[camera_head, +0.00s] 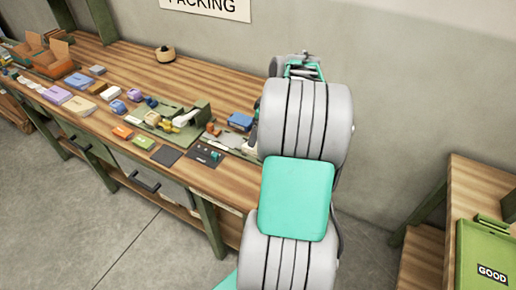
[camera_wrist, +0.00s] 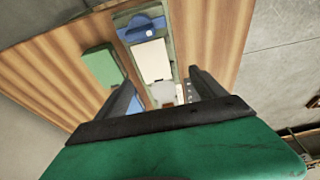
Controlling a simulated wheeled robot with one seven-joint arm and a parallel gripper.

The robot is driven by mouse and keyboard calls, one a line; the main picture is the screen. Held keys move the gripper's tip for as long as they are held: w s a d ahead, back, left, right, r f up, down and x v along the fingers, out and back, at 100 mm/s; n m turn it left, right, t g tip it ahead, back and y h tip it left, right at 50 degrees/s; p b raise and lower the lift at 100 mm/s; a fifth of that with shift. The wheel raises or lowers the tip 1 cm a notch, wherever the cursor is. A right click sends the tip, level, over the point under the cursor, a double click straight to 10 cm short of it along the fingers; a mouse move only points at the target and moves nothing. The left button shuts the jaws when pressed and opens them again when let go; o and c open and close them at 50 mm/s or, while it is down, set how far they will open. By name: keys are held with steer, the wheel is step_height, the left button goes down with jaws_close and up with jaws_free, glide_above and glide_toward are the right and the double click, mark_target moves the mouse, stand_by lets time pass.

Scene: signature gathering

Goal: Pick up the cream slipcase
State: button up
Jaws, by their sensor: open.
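A cream rectangular piece (camera_wrist: 152,61), which looks like the cream slipcase, lies in a narrow grey-green tray (camera_wrist: 166,22) on the wooden bench in the wrist view. A blue piece (camera_wrist: 141,29) sits in the same tray just beyond it. My gripper (camera_wrist: 162,88) is open and empty; its two dark fingers stand apart on either side of the tray's line, short of the cream piece. In the head view my arm hides the gripper's fingers and part of the bench, so I cannot tell for certain which pale piece there is the slipcase.
A green block (camera_wrist: 102,65) lies left of the tray in the wrist view. The head view shows the long bench (camera_head: 215,80) with many small boxes, a green fixture (camera_head: 180,122), a dark mat (camera_head: 166,156) and a round tan object (camera_head: 165,54). A green "GOOD" tray (camera_head: 490,250) stands at right.

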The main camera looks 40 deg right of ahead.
steer(key=x, duration=0.2)
steer(key=d+p+x, duration=0.1)
steer(key=x, duration=0.2)
steer(key=p+x, duration=0.1)
steer(key=x, duration=0.2)
steer(key=shift+s+d+f, duration=0.15)
steer(key=shift+s+d, duration=0.1)
steer(key=shift+s, duration=0.05)
steer(key=shift+c, duration=0.6)
steer(key=c, duration=1.3)
